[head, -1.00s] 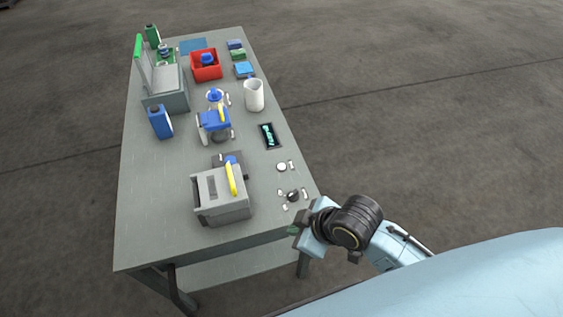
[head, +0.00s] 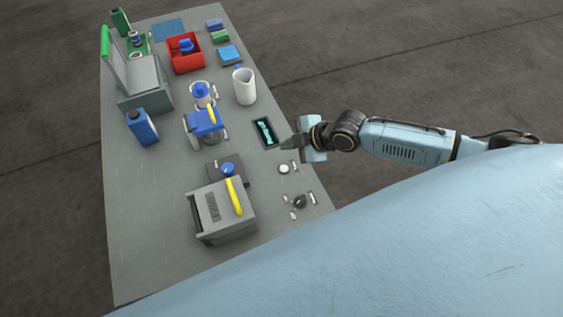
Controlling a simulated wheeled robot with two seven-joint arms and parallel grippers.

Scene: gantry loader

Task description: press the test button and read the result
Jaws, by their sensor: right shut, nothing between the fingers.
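A small dark display (head: 265,133) with cyan characters lies on the table; the characters are too small to read. Near it, towards me, is a round white button (head: 284,168), and closer to me a dark knob (head: 299,202) with small pale pieces around it. I cannot tell for certain which one is the test button. My right gripper (head: 288,144) is shut and empty, reaching in from the right. Its tip is beside the display's lower right corner, above the white button in the picture. My left gripper is not in view.
A grey box with a yellow handle (head: 234,197) stands at the near end. A blue clamp-like fixture (head: 205,121), a white jug (head: 245,87), a blue bottle (head: 142,128), a red bin (head: 187,54) and a grey open-lidded unit (head: 146,88) stand farther back.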

